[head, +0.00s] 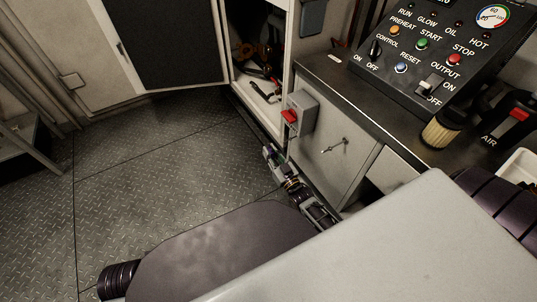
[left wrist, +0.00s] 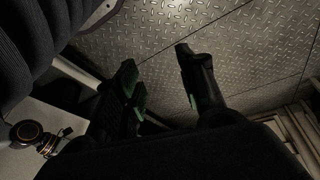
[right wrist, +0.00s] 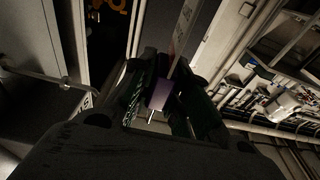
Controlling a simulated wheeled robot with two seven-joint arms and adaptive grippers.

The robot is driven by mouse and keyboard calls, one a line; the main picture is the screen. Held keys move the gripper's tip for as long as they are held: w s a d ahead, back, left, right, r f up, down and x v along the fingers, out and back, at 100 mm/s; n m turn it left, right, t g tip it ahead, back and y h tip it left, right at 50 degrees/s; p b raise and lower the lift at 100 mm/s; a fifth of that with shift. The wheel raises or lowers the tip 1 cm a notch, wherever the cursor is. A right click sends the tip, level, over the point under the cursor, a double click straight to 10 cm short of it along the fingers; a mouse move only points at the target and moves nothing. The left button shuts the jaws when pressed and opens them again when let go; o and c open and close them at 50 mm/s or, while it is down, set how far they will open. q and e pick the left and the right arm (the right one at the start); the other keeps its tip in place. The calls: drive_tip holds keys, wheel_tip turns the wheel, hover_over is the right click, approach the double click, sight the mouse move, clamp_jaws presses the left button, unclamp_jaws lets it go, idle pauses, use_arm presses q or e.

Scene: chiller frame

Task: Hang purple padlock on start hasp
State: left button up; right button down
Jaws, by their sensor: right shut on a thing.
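My right gripper (head: 272,156) is low beside the grey cabinet front in the head view. In the right wrist view it is shut on the purple padlock (right wrist: 160,95), whose purple body shows between the dark fingers. The padlock's shackle is hard to make out. In the head view the padlock is too small to tell. I cannot clearly pick out the start hasp; a small grey box (head: 304,112) with a red part (head: 289,117) sits on the cabinet just above my right gripper. My left gripper (left wrist: 158,75) is open and empty above the floor.
The control panel (head: 440,50) stands on the dark counter at upper right. The grey cabinet door (head: 345,135) has a handle (head: 334,146). An open compartment with cables (head: 262,70) is at the back. The tread-plate floor (head: 170,165) at left is clear.

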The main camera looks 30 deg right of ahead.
drive_tip(key=shift+d, duration=0.5)
use_arm(q)
drive_tip(key=shift+t+h, duration=0.4)
drive_tip(key=f+b, duration=0.1)
drive_tip(key=d+f+b, duration=0.1)
drive_tip(key=f, duration=0.2)
drive_tip(key=shift+w+d+b, duration=0.15)
drive_tip(key=shift+d+b, duration=0.25)
use_arm(e)
drive_tip(key=d+f, duration=0.1)
drive_tip(key=d, duration=0.6)
drive_tip(key=shift+w+f, duration=0.2)
drive_tip(key=shift+w, duration=0.15)
use_arm(q)
drive_tip(key=shift+r, duration=0.1)
use_arm(e)
drive_tip(key=shift+f, duration=0.1)
